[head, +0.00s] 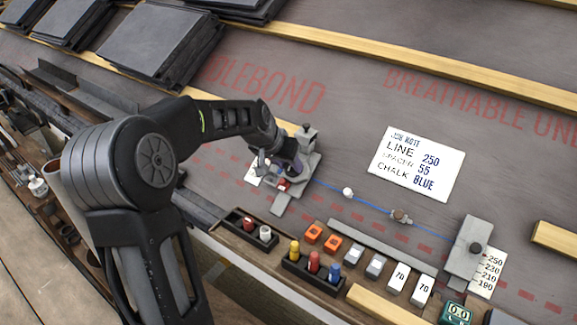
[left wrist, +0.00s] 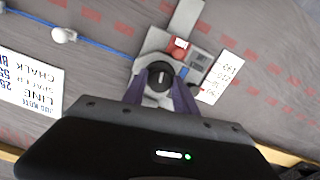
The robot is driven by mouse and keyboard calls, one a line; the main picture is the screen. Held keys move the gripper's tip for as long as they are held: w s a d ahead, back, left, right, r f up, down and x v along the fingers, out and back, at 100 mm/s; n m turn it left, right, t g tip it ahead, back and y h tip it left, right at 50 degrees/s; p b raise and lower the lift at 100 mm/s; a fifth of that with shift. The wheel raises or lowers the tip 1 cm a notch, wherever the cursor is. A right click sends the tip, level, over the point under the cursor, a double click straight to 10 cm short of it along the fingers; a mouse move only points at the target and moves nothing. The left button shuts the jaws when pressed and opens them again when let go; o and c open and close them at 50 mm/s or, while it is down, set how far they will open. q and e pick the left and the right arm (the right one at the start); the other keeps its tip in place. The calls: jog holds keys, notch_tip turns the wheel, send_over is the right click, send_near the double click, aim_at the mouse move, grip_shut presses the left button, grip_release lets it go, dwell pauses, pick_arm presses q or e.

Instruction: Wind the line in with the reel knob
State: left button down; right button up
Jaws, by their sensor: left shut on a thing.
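A grey reel block (head: 308,168) stands on the grey underlay. My left gripper (head: 286,163) is over it, its fingers shut on a dark round knob (left wrist: 160,74) with a white mark, seen in the left wrist view. In the head view the gripper mostly hides this knob. The line looks straight. A red part (left wrist: 180,46) sits beside the knob. My right gripper is not in view.
A job note (head: 417,165) reads line 250, spacer 55, chalk blue. Slates (head: 160,45) and wooden battens (head: 440,67) lie behind.

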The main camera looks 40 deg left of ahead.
pick_arm(q)
jog(key=m+b, duration=0.1)
jog(key=m, duration=0.4)
jog(key=shift+m, duration=0.3)
jog(key=m+b, duration=0.2)
jog(key=m, duration=0.4)
jog(key=shift+y, duration=0.3)
jog(key=c, duration=1)
grip_release()
jog(key=shift+r, duration=0.15)
jog(key=p+v, duration=0.2)
jog(key=v, duration=0.5)
jog(key=shift+s+r, duration=0.2)
